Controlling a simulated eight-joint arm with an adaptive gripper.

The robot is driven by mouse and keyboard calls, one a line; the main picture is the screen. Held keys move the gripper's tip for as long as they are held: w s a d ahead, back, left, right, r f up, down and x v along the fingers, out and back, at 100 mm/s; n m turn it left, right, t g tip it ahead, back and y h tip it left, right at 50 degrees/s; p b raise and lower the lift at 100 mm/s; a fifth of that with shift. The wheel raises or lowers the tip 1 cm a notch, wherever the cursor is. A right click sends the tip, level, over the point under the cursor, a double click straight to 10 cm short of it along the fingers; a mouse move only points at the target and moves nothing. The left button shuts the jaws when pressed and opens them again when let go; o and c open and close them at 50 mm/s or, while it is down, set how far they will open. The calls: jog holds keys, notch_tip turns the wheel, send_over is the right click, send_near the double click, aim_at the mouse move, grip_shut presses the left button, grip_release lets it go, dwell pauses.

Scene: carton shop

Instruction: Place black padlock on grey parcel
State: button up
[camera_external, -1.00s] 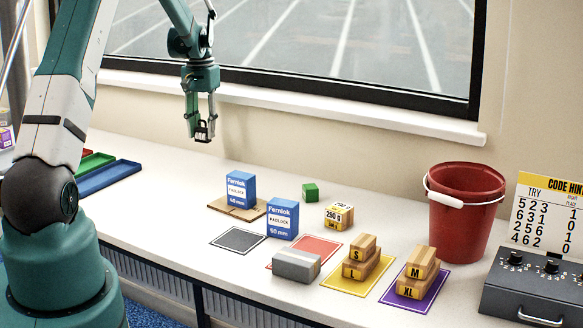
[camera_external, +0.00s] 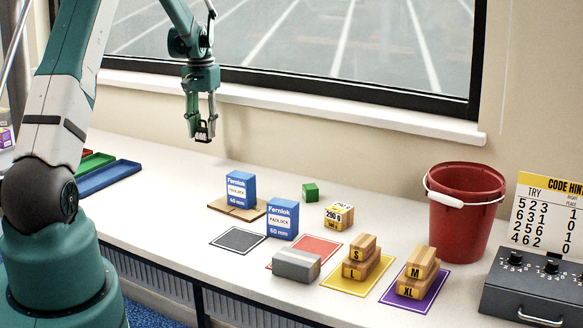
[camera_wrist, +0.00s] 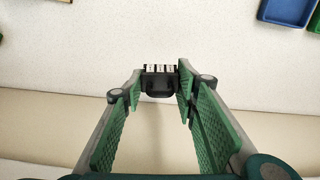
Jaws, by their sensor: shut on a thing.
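My gripper (camera_external: 202,131) is shut on the black padlock (camera_wrist: 158,82) and holds it in the air above the back of the counter, near the window sill. In the wrist view the padlock is between the two green finger pads (camera_wrist: 155,105), with a row of white number dials showing. In the external view the padlock (camera_external: 203,128) is small and dark between the fingertips. The grey parcel (camera_external: 296,265) lies on the counter at the front middle, on or against the red mat (camera_external: 318,247). Its top looks bare. The gripper is up and to the left of it.
Two blue padlock boxes (camera_external: 282,220) stand behind the parcel, one on a cardboard piece (camera_external: 222,207). A dark mat (camera_external: 238,239) lies left. Wooden blocks stand on yellow (camera_external: 345,286) and purple (camera_external: 428,295) mats to the right. A red bucket (camera_external: 465,225) stands farther right.

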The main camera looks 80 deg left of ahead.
jog(key=w+d+r+m, duration=0.1)
jog(key=w+d+m, duration=0.1)
jog(key=w+d, duration=0.65)
jog(key=w+d+r+m, duration=0.1)
jog(key=w+d+r, duration=0.15)
jog(key=d, duration=1.05)
jog(key=w+d+r+m, duration=0.1)
jog(key=w+d+m, duration=0.1)
jog(key=w+d, duration=0.6)
jog(key=s+d+m, duration=0.2)
jog(key=s+d, duration=0.1)
jog(key=d, duration=1.5)
jog(key=s+d+m, duration=0.3)
jog(key=d, duration=1.6)
jog(key=shift+r+p, duration=0.25)
jog(key=shift+p, duration=0.15)
jog(key=shift+f, duration=0.15)
send_over(299, 256)
jog(key=shift+f, duration=2.8)
jog(key=shift+f+b, duration=0.4)
jog(key=shift+f, duration=1.65)
